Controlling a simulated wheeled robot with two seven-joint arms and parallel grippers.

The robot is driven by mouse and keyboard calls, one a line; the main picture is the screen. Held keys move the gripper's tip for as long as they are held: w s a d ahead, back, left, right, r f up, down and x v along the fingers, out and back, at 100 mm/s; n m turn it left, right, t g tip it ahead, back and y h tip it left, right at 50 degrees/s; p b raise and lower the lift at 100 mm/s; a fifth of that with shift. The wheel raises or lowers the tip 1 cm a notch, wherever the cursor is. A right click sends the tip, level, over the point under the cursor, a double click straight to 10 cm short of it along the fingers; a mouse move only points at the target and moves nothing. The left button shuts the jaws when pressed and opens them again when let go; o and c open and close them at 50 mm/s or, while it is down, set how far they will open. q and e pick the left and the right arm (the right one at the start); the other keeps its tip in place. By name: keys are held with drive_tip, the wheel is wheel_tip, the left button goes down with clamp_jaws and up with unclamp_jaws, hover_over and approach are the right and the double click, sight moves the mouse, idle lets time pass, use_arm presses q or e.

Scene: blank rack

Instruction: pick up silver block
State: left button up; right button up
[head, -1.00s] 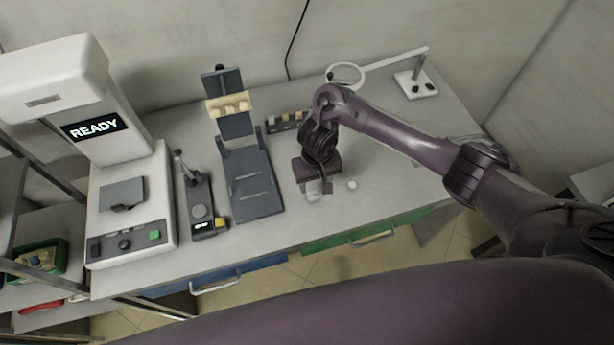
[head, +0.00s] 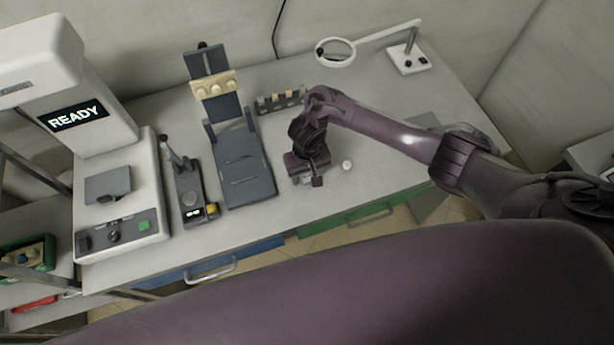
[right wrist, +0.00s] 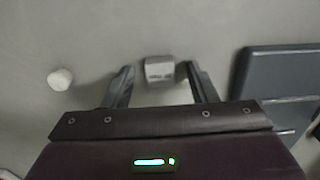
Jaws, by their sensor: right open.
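The silver block (right wrist: 159,69) sits on the grey table top and shows in the right wrist view between the tips of my two fingers. My right gripper (right wrist: 160,77) is open, with one finger on each side of the block and a gap on both sides. In the head view my right gripper (head: 307,181) points down at the table near its front edge, and it hides most or all of the block. My left gripper is in neither view.
A small white round piece (head: 347,165) lies right of the gripper; it also shows in the right wrist view (right wrist: 60,79). A dark grey stand (head: 246,176) is close on the left. A row of small blocks in a rack (head: 281,101) stands behind. A ring lamp (head: 336,53) is at the back.

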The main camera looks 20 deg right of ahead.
drive_tip(key=c, duration=1.1)
drive_tip(key=shift+r, duration=0.1)
drive_tip(key=shift+c, duration=0.2)
